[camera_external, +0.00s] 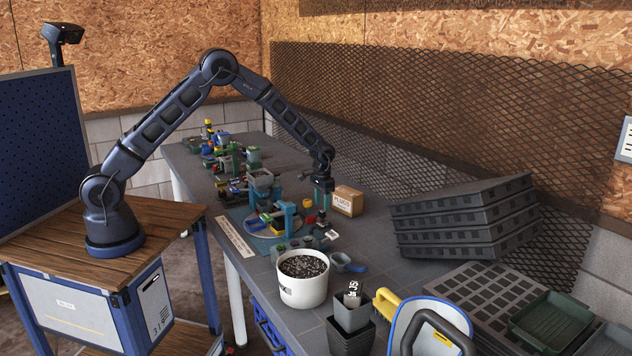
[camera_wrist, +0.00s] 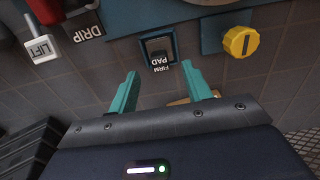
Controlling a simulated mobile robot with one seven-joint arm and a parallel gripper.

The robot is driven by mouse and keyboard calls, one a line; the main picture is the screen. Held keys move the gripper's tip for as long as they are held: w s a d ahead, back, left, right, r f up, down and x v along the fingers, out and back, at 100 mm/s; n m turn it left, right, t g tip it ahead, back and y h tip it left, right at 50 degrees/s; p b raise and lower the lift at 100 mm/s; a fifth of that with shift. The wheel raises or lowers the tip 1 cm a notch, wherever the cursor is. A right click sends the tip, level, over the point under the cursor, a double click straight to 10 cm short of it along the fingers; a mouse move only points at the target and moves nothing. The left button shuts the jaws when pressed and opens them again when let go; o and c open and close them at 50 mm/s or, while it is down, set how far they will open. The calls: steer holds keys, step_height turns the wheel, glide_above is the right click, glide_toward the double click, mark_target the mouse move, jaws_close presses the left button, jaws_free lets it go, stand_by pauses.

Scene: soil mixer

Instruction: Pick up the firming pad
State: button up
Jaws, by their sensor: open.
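The firming pad (camera_wrist: 159,59) shows in the wrist view as a small dark piece with an upside-down white "FIRM PAD" label, inside a teal square frame (camera_wrist: 145,44). My gripper (camera_wrist: 164,72) has two teal fingers spread apart with nothing between them. The pad lies just ahead of the fingertips, roughly centred between them, and is not held. In the external view my gripper (camera_external: 323,200) points down over the table beside the mixing station. I cannot make out the pad in that view.
A yellow knob (camera_wrist: 240,42) sits right of the pad, with LIFT (camera_wrist: 38,49) and DRIP (camera_wrist: 86,30) controls to its left. A cardboard box (camera_external: 348,201) stands right of my gripper. A white soil bucket (camera_external: 302,292) and stacked black trays (camera_external: 450,243) stand nearer the camera.

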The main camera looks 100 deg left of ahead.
mark_target(322, 211)
steer(key=shift+f, duration=3.2)
jaws_close()
steer(key=shift+r, duration=0.1)
